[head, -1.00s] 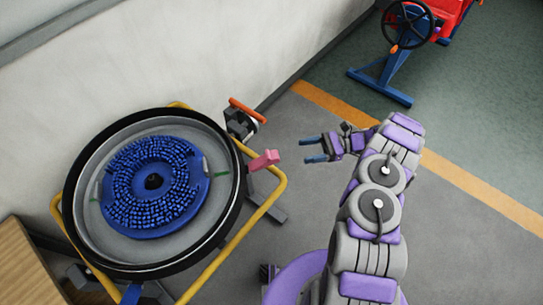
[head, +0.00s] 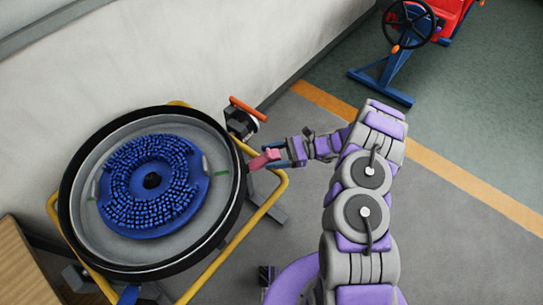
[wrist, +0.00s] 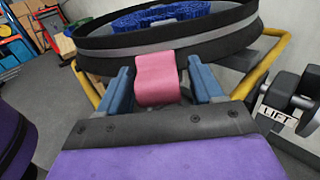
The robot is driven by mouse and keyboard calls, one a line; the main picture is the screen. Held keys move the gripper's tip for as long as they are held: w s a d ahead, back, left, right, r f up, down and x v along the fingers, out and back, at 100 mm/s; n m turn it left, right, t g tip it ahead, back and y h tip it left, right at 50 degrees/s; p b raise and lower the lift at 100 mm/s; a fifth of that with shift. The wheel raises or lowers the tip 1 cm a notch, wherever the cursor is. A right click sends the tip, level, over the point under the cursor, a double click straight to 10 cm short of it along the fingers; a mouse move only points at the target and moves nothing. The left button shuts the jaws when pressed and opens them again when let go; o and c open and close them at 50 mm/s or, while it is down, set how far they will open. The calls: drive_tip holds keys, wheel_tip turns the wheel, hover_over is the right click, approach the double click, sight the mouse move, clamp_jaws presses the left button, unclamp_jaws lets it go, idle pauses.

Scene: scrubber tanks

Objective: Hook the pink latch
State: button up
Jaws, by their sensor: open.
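The pink latch (head: 265,159) sticks out from the right side of the round black-rimmed tank (head: 68,190). In the wrist view the latch (wrist: 157,78) lies between the two blue fingers of my gripper (wrist: 160,88), with a finger on each side. My gripper (head: 284,155) is open around the latch in the head view. I cannot tell whether either finger touches it. The part the latch hooks onto is not clear in either view.
A blue bristle brush (head: 153,181) lies inside the tank. A yellow tube frame (head: 279,185) surrounds the tank. An orange-handled part (head: 248,109) stands just behind the latch. A wall (head: 180,50) runs behind.

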drive_tip(key=shift+a, duration=0.15)
clamp_jaws()
idle(0.6)
